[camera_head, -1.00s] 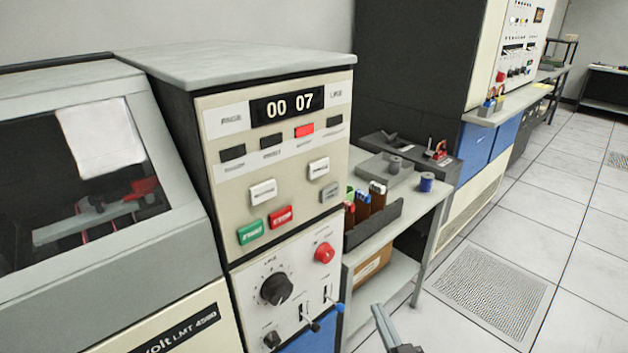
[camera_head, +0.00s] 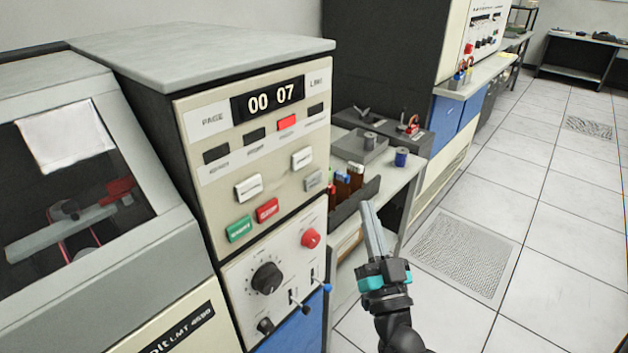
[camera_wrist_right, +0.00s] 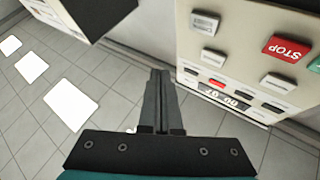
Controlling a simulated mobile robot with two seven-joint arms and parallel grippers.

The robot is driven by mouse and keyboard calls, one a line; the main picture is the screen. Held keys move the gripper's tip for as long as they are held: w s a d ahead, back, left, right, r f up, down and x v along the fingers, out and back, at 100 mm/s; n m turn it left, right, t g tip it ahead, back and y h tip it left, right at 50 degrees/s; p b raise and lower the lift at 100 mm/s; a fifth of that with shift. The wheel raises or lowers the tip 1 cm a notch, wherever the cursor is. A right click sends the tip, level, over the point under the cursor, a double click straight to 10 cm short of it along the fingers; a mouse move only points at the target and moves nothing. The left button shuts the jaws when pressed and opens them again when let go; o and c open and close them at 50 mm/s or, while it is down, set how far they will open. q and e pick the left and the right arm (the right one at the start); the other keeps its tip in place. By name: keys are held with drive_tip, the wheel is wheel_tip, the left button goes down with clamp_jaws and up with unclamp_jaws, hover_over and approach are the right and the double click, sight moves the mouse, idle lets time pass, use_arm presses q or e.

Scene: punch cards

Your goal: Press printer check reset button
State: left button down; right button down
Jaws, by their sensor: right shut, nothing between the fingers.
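The printer's control panel (camera_head: 215,165) carries a green button (camera_head: 239,229), a red button (camera_head: 267,209), two white buttons (camera_head: 248,187) (camera_head: 302,158) and a grey button (camera_head: 313,180). Small labels are too blurred to tell which is check reset. My right gripper (camera_head: 367,206) is shut and empty, pointing up, to the right of the panel and apart from it. In the right wrist view the panel appears upside down to the right of the fingers (camera_wrist_right: 160,75), with the red STOP button (camera_wrist_right: 286,48) and the grey button (camera_wrist_right: 205,22). My left gripper is not in view.
Below the buttons are a red knob (camera_head: 310,238), a black dial (camera_head: 267,279) and levers (camera_head: 327,287) that stick out. A side table (camera_head: 398,180) with a dark tray and a blue spool (camera_head: 401,157) stands behind my gripper. The tiled floor (camera_head: 560,240) is clear at right.

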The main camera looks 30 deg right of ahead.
drive_tip(key=b, duration=0.2)
approach(320, 174)
wheel_tip(320, 174, up, 3)
drive_tip(key=w+d, duration=0.2)
drive_tip(key=d, duration=0.1)
drive_tip(key=shift+w+a+f, duration=0.2)
drive_tip(key=shift+w+a, duration=0.4)
drive_tip(key=shift+w, duration=0.3)
idle(1.0)
drive_tip(key=shift+w+a, duration=0.15)
drive_tip(key=shift+w, duration=0.25)
drive_tip(key=shift+w+a, duration=0.15)
drive_tip(key=shift+w, duration=0.2)
idle(0.6)
drive_tip(key=shift+s, duration=0.15)
drive_tip(key=shift+s+d+p, duration=0.3)
drive_tip(key=shift+s+p, duration=0.2)
drive_tip(key=shift+s, duration=0.1)
